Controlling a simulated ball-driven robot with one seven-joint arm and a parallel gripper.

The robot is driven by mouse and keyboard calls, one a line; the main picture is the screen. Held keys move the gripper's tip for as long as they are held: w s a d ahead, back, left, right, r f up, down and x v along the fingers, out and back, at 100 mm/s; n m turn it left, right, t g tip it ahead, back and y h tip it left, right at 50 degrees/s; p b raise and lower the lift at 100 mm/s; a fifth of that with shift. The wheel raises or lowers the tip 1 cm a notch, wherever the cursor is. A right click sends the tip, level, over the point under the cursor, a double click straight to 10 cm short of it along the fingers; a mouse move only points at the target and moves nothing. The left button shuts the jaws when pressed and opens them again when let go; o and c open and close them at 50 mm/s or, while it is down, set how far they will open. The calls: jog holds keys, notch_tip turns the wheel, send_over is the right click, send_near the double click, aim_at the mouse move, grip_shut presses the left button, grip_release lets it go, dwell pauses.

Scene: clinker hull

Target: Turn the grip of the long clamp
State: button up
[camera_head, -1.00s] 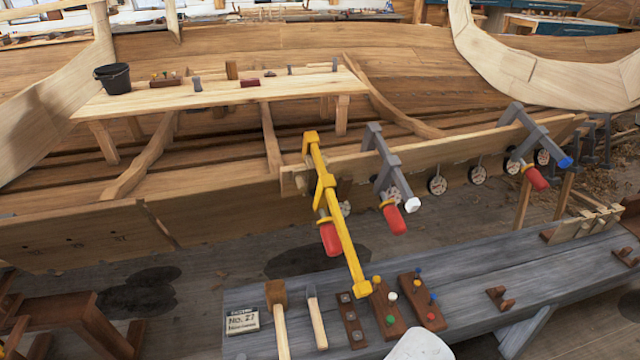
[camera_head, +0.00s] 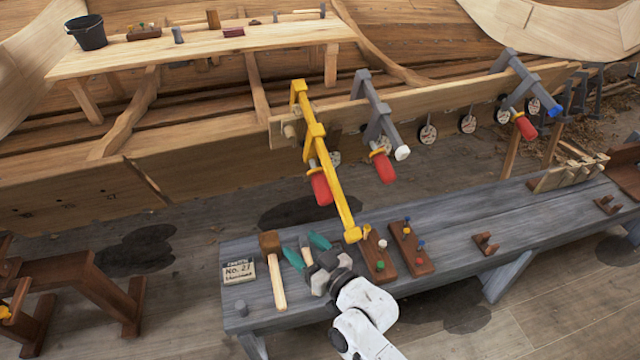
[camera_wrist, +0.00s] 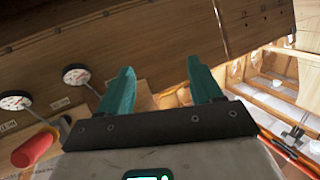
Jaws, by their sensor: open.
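The long clamp (camera_head: 327,170) is yellow, with the longest bar of three clamps on the plank edge. Its bar slopes down to the right over the bench's back edge. Its red grip (camera_head: 320,188) hangs beside the bar, below the plank. My gripper (camera_head: 306,249) has teal fingers apart and empty, in front of and below the red grip, over the bench near the hammer. The wrist view shows the open fingers (camera_wrist: 160,70) with nothing between them. A red grip (camera_wrist: 33,148) shows there at lower left; I cannot tell which clamp it belongs to.
A grey clamp with a white end (camera_head: 376,120) hangs just right of the yellow one, and a blue-ended clamp (camera_head: 525,85) further right. The bench (camera_head: 455,235) holds a hammer (camera_head: 273,270), peg blocks (camera_head: 410,248) and a sign (camera_head: 239,270). Round gauges (camera_head: 428,134) line the plank.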

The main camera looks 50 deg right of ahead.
aim_at(320, 185)
jog(key=s+d+r+m+t+h, duration=0.1)
jog(key=d+h, duration=0.1)
jog(key=s+d+r+m+t+h, duration=0.1)
jog(key=d+m+h, duration=0.1)
jog(key=h, duration=0.1)
jog(key=s+d+r+m+h, duration=0.1)
jog(key=d+r+h, duration=0.1)
jog(key=h, duration=0.1)
jog(key=shift+d+m+t, duration=0.35)
jog(key=shift+m+t, duration=0.05)
jog(key=p+x, duration=0.1)
jog(key=x, duration=0.9)
jog(key=shift+w+d+r, duration=0.15)
jog(key=shift+d+r, duration=0.1)
jog(key=shift+c, duration=0.2)
jog(key=c, duration=1)
jog(key=shift+f+m+b, duration=0.1)
jog(key=shift+m+b, duration=0.65)
jog(key=shift+m, duration=0.55)
jog(key=shift+m+b, duration=0.9)
jog(key=shift+m, duration=0.6)
